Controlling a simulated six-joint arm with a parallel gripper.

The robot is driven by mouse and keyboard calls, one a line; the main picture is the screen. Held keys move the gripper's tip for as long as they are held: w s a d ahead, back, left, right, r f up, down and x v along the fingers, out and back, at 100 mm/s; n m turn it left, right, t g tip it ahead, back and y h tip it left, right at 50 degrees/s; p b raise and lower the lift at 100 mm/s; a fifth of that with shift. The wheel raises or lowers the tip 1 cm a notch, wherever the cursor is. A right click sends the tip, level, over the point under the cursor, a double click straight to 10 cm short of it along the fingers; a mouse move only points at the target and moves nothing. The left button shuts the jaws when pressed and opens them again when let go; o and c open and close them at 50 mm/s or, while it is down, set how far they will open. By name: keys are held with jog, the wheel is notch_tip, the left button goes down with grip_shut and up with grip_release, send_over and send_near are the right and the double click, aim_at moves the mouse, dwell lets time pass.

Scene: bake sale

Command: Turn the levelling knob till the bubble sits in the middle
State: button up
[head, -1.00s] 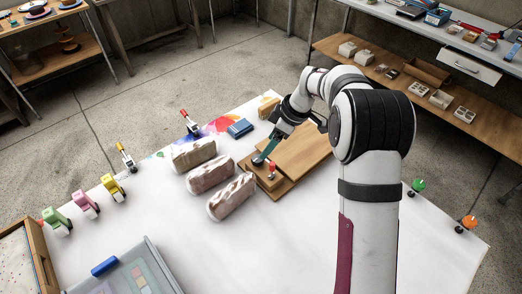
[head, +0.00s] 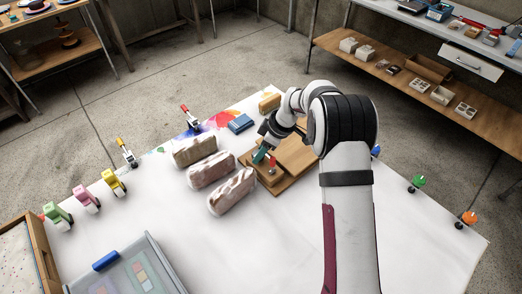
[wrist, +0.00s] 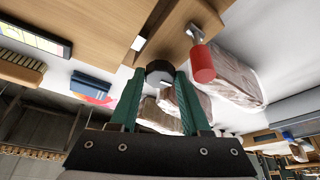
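The wooden levelling board (head: 300,166) lies on the white table, with a smaller block at its near left end. A round black knob (wrist: 160,73) shows in the wrist view, between the tips of my gripper's two green fingers (wrist: 160,78). The fingers stand apart, one on each side of the knob; I cannot tell whether they press on it. In the head view my gripper (head: 262,155) points down at the board's left end and hides the knob. A small pale patch (wrist: 138,42) shows on the wood; I cannot make out a bubble.
Several wrapped loaves (head: 232,191) lie left of the board. A blue box (head: 240,123) and a brush (head: 269,102) lie behind. A grey bin (head: 130,270) is at front left. The table's front right is clear.

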grip_shut()
jog(key=shift+m, duration=0.3)
jog(key=m, duration=0.1)
jog(key=m+t, duration=0.1)
jog(key=m, duration=0.2)
jog(key=shift+s+a+m+t+h, duration=0.15)
jog(key=shift+s+m+t+h, duration=0.15)
jog(key=shift+t+h, duration=0.1)
jog(key=m+h, duration=0.1)
jog(key=m, duration=0.1)
jog(key=m+t, duration=0.1)
jog(key=m, duration=0.2)
jog(key=shift+a+h, duration=0.2)
jog(key=shift+h, duration=0.2)
jog(key=m, duration=0.2)
jog(key=m+h, duration=0.1)
jog(key=m, duration=0.1)
jog(key=m+h, duration=0.1)
jog(key=m, duration=0.1)
jog(key=shift+a+m+t, duration=0.3)
jog(key=shift+m, duration=0.1)
jog(key=m+h, duration=0.1)
jog(key=m, duration=0.1)
jog(key=m+g+h, duration=0.1)
jog(key=m, duration=0.2)
jog(key=shift+a, duration=0.15)
